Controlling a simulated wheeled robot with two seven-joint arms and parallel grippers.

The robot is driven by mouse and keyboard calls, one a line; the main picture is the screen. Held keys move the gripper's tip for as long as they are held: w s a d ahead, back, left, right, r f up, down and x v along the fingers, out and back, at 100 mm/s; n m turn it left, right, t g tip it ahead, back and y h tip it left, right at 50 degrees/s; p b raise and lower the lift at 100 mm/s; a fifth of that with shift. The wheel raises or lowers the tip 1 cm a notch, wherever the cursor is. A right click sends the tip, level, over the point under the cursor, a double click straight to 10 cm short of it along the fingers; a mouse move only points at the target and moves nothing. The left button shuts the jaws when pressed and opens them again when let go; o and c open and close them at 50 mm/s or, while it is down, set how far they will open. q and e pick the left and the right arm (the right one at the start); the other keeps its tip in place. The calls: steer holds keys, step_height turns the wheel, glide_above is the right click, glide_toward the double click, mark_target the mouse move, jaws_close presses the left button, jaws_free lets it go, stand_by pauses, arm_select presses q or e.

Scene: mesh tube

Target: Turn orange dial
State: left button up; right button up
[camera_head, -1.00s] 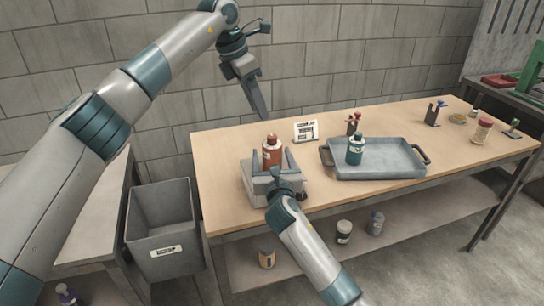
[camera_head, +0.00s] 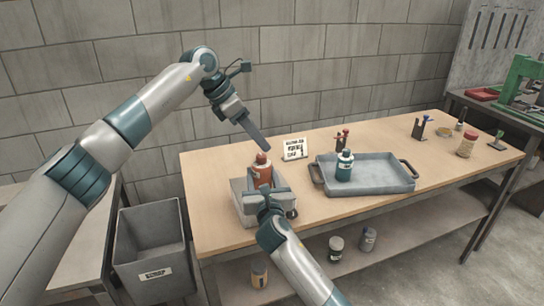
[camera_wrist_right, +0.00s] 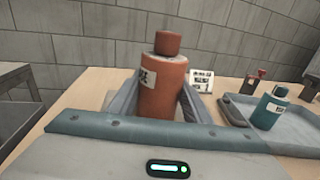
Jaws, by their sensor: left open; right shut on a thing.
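An orange-brown bottle (camera_head: 262,173) with a cap and white label stands at a grey box-like piece (camera_head: 239,203) on the table's left part. My right gripper (camera_head: 264,188) is shut on the bottle, with a finger on either side of it. In the right wrist view the bottle (camera_wrist_right: 165,93) is nearly upright between the fingers. My left gripper (camera_head: 260,141) is open and empty, close above and behind the bottle cap; I cannot tell if it touches. I cannot make out a separate orange dial. My right gripper hides part of the grey piece.
A grey tray (camera_head: 385,186) with a teal bottle (camera_head: 344,166) stands to the right. A white sign (camera_head: 295,149) and a red-topped item (camera_head: 341,139) stand behind. A grey bin (camera_head: 150,240) is left of the table. The front right tabletop is clear.

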arm_select(q)
step_height(320, 180, down, 4)
steer(key=s+d+m+h, duration=0.1)
steer(key=d+m+h, duration=0.1)
steer(key=d+h, duration=0.15)
steer(key=n+t+h, duration=0.5)
steer(key=t+h, duration=0.1)
steer(key=t, duration=0.1)
glide_toward(261, 159)
steer(key=w+d, duration=0.2)
steer(key=shift+w+f+y, duration=0.1)
steer(key=shift+f+y, duration=0.05)
steer(key=shift+y, duration=0.1)
steer(key=x, duration=1.2)
steer(key=shift+w, duration=0.15)
jaws_close()
